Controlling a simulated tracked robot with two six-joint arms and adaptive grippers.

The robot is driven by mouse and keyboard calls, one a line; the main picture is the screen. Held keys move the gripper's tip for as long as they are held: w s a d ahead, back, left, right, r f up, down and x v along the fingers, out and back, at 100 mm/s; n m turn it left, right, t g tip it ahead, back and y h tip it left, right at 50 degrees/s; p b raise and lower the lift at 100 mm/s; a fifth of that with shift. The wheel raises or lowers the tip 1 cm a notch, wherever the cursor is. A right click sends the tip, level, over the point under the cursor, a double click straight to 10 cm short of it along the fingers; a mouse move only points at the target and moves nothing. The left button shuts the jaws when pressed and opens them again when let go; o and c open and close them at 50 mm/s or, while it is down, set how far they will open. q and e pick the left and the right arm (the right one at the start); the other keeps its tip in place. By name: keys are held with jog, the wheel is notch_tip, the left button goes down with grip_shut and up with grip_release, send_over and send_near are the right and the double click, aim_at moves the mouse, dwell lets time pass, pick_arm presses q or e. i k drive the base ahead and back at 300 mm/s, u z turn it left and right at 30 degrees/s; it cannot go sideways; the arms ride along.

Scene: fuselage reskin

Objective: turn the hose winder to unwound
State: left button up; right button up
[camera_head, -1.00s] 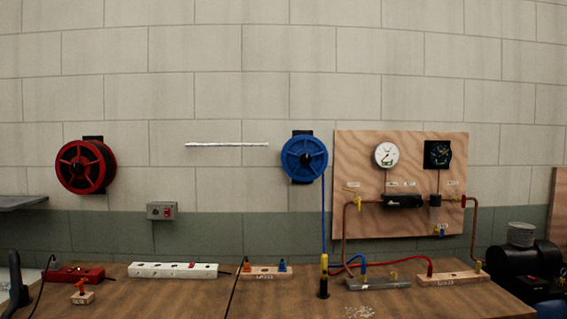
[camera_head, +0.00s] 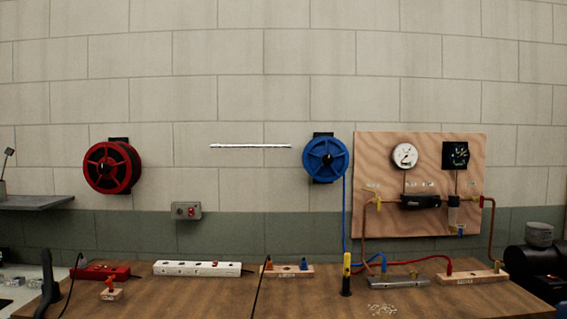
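A blue hose winder (camera_head: 325,159) is mounted on the wall at the middle right. A blue hose (camera_head: 345,217) hangs from its right side down to a yellow and black fitting (camera_head: 347,273) standing on the bench. A red reel (camera_head: 105,167) is mounted on the wall at the left; no hose is seen hanging from it. I cannot tell which of the two the task means. Neither of my grippers shows in this view.
The wooden bench (camera_head: 210,299) runs along the wall. On it are a white power strip (camera_head: 197,268), a red power strip (camera_head: 101,272) and small wooden blocks. A wooden gauge board (camera_head: 372,150) hangs on the right. A grey shelf (camera_head: 35,202) juts out at the left.

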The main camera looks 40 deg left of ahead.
aim_at(327, 159)
jog(key=z, duration=1.2)
jog(key=i, duration=0.1)
jog(key=u, duration=2.75)
jog(key=i, duration=1.3)
jog(key=z, duration=0.15)
